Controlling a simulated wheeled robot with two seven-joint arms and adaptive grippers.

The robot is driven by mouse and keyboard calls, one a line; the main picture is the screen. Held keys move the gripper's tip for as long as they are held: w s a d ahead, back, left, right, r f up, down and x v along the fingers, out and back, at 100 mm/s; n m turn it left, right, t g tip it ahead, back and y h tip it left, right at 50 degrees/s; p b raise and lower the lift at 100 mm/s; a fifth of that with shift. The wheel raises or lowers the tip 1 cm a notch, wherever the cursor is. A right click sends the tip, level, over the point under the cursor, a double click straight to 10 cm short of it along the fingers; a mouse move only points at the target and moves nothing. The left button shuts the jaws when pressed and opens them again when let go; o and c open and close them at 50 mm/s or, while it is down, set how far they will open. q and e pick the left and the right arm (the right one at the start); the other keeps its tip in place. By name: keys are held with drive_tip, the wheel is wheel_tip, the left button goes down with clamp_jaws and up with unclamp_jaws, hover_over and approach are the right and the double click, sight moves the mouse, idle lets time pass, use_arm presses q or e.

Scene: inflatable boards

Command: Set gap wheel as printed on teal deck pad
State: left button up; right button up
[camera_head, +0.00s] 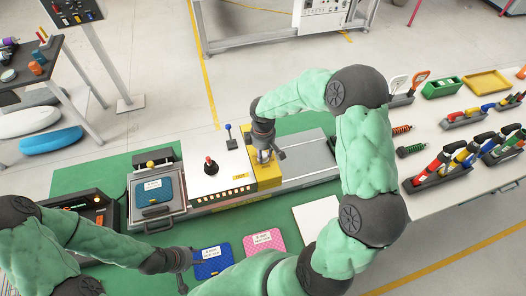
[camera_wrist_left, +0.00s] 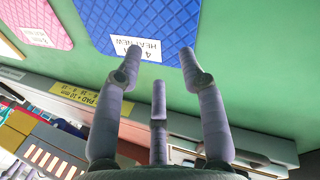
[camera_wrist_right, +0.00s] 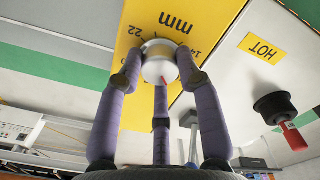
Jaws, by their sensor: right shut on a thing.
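The gap wheel (camera_wrist_right: 158,62) is a white knob with a red mark, on a yellow plate (camera_wrist_right: 130,40) printed "mm" with 22 and 14 readable. My right gripper (camera_wrist_right: 160,68) is shut on it; in the head view the gripper (camera_head: 265,155) reaches down onto the yellow part of the machine. The teal pad (camera_head: 153,188) lies in the tray at the machine's left end, with a white label too small to read. My left gripper (camera_head: 183,272) is open and empty beside the blue pad (camera_head: 212,260); its spread fingers (camera_wrist_left: 160,60) show in the left wrist view.
A pink pad (camera_head: 264,242) lies on the green mat right of the blue one. A yellow sign (camera_wrist_left: 80,94) reads "PAD + 10 mm". A "HOT" label (camera_wrist_right: 263,47) and a red-topped lever (camera_head: 211,165) are on the white housing. Tools fill the right table (camera_head: 440,130).

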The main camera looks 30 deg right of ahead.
sight(263, 154)
drive_tip(key=shift+n+p, duration=0.3)
drive_tip(key=shift+n, duration=0.9)
drive_tip(key=o, duration=1.2)
drive_tip(key=shift+c, duration=0.2)
wheel_tip(263, 154, up, 12)
